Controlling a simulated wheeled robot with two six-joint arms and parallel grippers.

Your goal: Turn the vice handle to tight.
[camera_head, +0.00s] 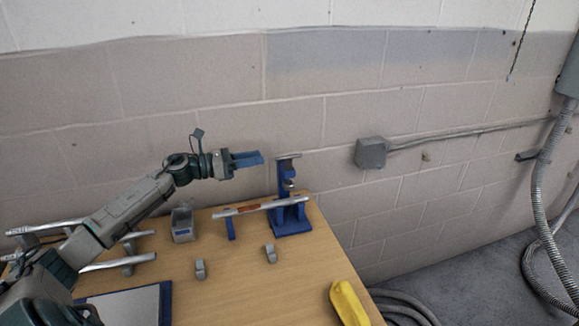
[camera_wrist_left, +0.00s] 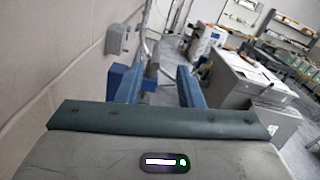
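The blue vice (camera_head: 290,215) stands at the far right corner of the table. Its grey handle bar (camera_head: 287,157) sits on top and lies roughly level. A silver rod (camera_head: 260,207) with a reddish-brown band runs through the vice and over a small blue support (camera_head: 231,228). My left gripper (camera_head: 260,158) is level with the handle, just to its left, with blue fingers pointing at it; a small gap shows. In the left wrist view the fingers (camera_wrist_left: 158,85) are apart, with a blue part partly hidden between and behind them. My right gripper is out of view.
A block wall with a grey box (camera_head: 371,153) stands close behind.

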